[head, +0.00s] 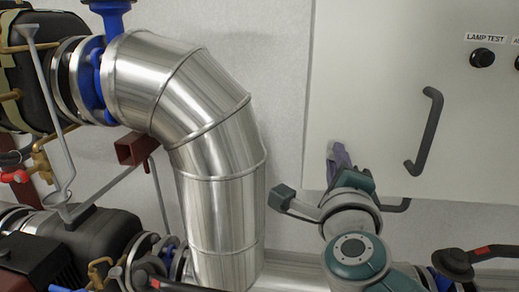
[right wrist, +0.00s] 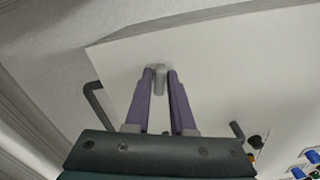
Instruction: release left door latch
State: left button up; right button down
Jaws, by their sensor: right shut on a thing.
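My right gripper (head: 338,158) reaches up to the lower left corner of the pale cabinet door (head: 385,90). In the right wrist view, its two purple fingers (right wrist: 161,75) are shut on a small grey latch (right wrist: 160,72) on the pale panel (right wrist: 205,60). The latch sits between the fingertips. In the head view the fingers hide the latch. My left gripper does not show in either view.
A dark handle (head: 424,130) stands out from the door, with a lamp test knob (head: 482,58) to its upper right. A large silver pipe (head: 205,125) fills the space left of my right arm. Valve levers (head: 470,257) stick out at the lower right.

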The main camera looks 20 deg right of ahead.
jog(key=shift+n+p, duration=0.35)
jog(key=shift+n, duration=1.25)
jog(key=c, duration=0.8)
grip_release()
jog(key=shift+c, duration=0.2)
jog(key=shift+a, duration=0.1)
